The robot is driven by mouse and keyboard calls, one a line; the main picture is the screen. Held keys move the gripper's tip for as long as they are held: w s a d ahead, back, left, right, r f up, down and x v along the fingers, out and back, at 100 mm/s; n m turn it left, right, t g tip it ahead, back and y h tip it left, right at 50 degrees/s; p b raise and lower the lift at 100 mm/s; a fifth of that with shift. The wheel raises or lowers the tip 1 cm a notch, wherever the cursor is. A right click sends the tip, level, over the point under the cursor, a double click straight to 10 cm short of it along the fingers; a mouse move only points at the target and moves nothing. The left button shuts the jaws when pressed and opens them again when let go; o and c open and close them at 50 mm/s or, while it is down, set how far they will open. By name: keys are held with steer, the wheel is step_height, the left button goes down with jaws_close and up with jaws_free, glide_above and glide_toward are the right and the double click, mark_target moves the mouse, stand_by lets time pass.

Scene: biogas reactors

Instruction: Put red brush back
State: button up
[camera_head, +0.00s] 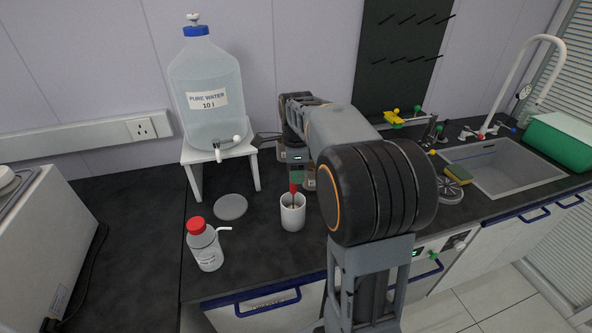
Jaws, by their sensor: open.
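A white cup (292,216) stands upright on the dark worktop near the middle of the view. The red brush (293,188) stands in the cup, with its red end sticking up above the rim. Its lower part is hidden inside the cup. My gripper (297,178) points down just above and behind the cup, close to the red end. It is open. Whether it touches the brush I cannot tell at this angle.
A wash bottle with a red cap (206,247) and a grey round lid (231,206) stand left of the cup. A large water jug (207,75) is on a white stand (251,151). A sink (505,166) is at right. The front worktop is mostly clear.

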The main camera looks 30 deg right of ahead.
step_height(320, 180, up, 11)
steer(key=shift+r+p, duration=0.1)
steer(key=shift+p, duration=0.4)
steer(key=s+a+f+n+t, duration=0.2)
steer(key=s+a+f+n, duration=0.3)
steer(key=n, duration=0.6)
steer(key=s+a+f+n+t, duration=0.1)
steer(key=s+a+f+n, duration=0.4)
steer(key=s+n, duration=0.5)
steer(key=shift+s+a+f+n+t, duration=0.35)
steer(key=shift+f+n, duration=0.65)
steer(key=shift+f, duration=0.4)
